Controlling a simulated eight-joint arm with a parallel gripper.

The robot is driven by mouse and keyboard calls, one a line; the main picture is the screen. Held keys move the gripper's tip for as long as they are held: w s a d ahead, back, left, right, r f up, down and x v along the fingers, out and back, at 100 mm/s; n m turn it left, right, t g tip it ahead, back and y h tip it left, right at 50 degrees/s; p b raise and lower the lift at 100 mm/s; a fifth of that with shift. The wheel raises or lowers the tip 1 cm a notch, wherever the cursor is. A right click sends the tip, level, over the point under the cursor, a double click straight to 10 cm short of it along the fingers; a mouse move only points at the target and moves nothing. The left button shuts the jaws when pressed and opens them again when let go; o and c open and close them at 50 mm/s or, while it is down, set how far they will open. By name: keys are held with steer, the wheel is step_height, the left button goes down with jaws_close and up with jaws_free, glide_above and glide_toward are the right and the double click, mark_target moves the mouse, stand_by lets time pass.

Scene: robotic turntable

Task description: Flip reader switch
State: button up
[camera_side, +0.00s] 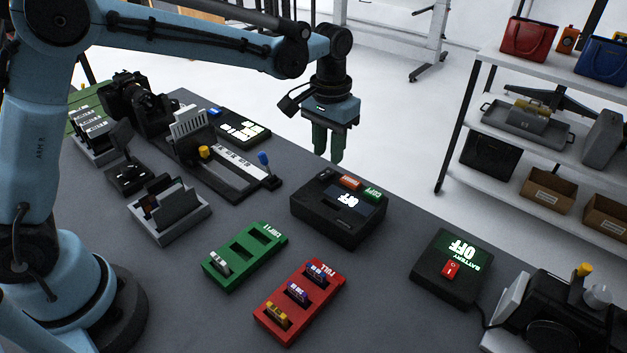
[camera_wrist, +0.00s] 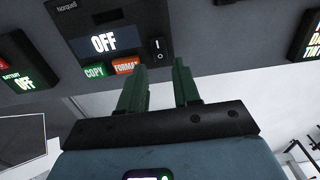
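The reader is a black box (camera_side: 335,222) in the middle of the table in the side view, with a lit OFF display and orange and green buttons on top. The wrist view shows the reader (camera_wrist: 165,15) with its OFF display, COPY and FORMAT buttons, and a small black rocker switch (camera_wrist: 158,48). My gripper (camera_side: 328,158) hangs above and behind the reader, fingers down, apart from it. In the wrist view my gripper (camera_wrist: 161,68) has its two green fingers spread with nothing between them; the switch appears just beyond the gap.
A black battery box (camera_side: 450,285) with a red switch stands right of the reader. A green tray (camera_side: 243,256) and a red tray (camera_side: 300,305) with cartridges lie in front. A slider device (camera_side: 225,165) stands to the left. Shelves (camera_side: 540,130) stand beyond the table.

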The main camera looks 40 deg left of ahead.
mark_target(328, 171)
steer(key=shift+f, duration=1.95)
steer(key=shift+c, duration=0.2)
jaws_close()
